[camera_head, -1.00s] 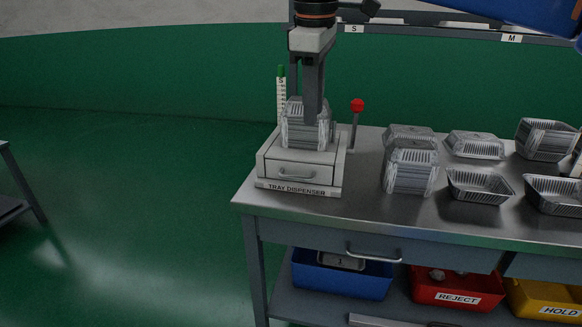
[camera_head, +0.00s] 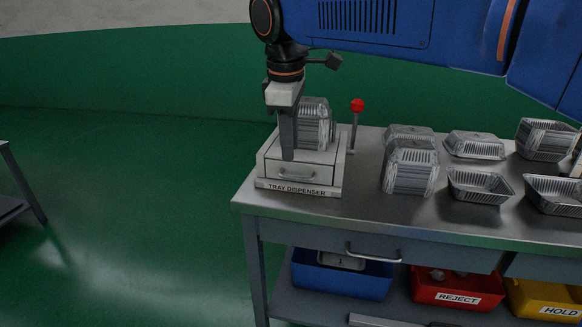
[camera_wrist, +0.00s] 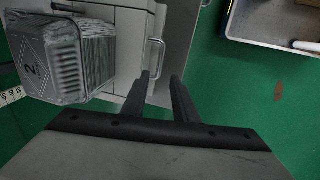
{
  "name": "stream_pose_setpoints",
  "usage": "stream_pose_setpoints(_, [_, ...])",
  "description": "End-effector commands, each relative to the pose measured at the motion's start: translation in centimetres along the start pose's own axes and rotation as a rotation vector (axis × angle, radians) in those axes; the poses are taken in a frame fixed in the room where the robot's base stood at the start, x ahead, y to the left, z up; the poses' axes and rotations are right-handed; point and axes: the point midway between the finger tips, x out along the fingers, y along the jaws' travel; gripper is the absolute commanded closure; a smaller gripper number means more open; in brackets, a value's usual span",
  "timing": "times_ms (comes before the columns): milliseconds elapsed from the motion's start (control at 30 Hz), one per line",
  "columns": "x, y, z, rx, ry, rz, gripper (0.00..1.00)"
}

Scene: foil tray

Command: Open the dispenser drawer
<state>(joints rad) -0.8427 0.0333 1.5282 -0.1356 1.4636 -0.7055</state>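The tray dispenser (camera_head: 327,178) is a pale box at the left end of the steel bench. Its front drawer (camera_head: 315,173) looks shut and has a metal bar handle (camera_head: 300,178). A stack of foil trays (camera_head: 315,122) stands on top. My gripper (camera_head: 287,158) points down at the dispenser's front left, just above the handle in the picture. In the wrist view my gripper (camera_wrist: 160,78) has its fingers apart and nothing between them. The handle (camera_wrist: 155,59) shows just beyond the fingertips there, apart from them as far as I can tell.
A red-knobbed lever (camera_head: 357,106) stands at the dispenser's right. Foil tray stacks (camera_head: 411,170) and loose trays (camera_head: 480,186) fill the bench to the right. A bench drawer handle (camera_head: 373,254) sticks out below.

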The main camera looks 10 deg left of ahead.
Motion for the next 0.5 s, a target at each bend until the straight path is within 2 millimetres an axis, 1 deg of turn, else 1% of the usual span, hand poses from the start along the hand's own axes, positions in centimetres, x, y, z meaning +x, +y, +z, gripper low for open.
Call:
stream_pose_setpoints(33, [0.9, -0.1, 0.1, 0.0, -0.003, -0.002, 0.74])
stream_pose_setpoints(200, [3.8, -0.1, 0.1, 0.0, -0.003, -0.002, 0.74])
stream_pose_setpoints(333, [5.4, -0.1, 0.1, 0.0, -0.002, -0.002, 0.74])
stream_pose_setpoints(500, [6.7, -0.1, 0.0, 0.0, -0.001, -0.001, 0.74])
